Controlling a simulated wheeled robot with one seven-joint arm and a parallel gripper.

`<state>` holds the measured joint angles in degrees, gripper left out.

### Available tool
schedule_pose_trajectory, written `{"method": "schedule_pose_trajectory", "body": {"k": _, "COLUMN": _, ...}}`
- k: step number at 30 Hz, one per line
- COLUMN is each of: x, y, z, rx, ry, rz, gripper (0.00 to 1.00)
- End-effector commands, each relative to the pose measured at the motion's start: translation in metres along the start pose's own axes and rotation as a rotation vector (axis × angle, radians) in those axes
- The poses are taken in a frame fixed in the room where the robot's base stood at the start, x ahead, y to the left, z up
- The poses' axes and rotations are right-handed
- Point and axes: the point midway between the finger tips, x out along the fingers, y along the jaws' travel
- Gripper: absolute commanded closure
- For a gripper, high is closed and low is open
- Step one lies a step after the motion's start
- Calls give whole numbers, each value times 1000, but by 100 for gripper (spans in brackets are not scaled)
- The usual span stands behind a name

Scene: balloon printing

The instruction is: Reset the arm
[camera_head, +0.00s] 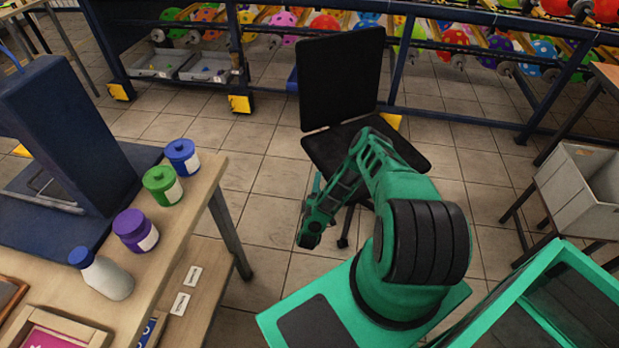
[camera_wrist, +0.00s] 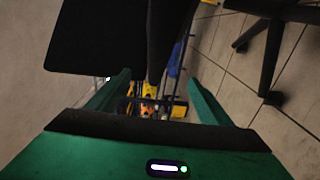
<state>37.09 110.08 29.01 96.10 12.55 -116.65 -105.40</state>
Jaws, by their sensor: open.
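My arm (camera_head: 393,170) rises from my green base and folds over so that its forearm hangs down to the left, in front of the black chair. My gripper shows in the wrist view (camera_wrist: 160,92), with its two green fingers spread apart. Nothing is seen held between them. Past the fingers I see part of the black chair and a colourful, blurred patch of the rack. In the head view the fingers are small and partly hidden by the wrist, to the right of the table and apart from it.
The black chair (camera_head: 343,80) stands close beyond my arm. The wooden table (camera_head: 188,215) at left holds blue (camera_head: 182,157), green (camera_head: 162,186) and purple (camera_head: 135,231) jars and a white bottle (camera_head: 105,277). A grey bin (camera_head: 570,205) is at right. Floor between table and chair is clear.

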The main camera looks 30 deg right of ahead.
Motion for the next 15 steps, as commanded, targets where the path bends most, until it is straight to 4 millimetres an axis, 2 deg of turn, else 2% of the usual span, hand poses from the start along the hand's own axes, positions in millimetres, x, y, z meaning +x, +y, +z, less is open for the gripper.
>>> {"method": "schedule_pose_trajectory", "body": {"k": 8, "x": 3, "y": 2, "z": 0, "rx": 4, "ry": 3, "rz": -3, "gripper": 27}}
{"method": "schedule_pose_trajectory", "body": {"k": 11, "x": 15, "y": 9, "z": -5, "rx": 24, "ry": 28, "rz": -17, "gripper": 27}}
{"method": "schedule_pose_trajectory", "body": {"k": 15, "x": 45, "y": 28, "z": -20, "rx": 74, "ry": 96, "rz": -68, "gripper": 27}}
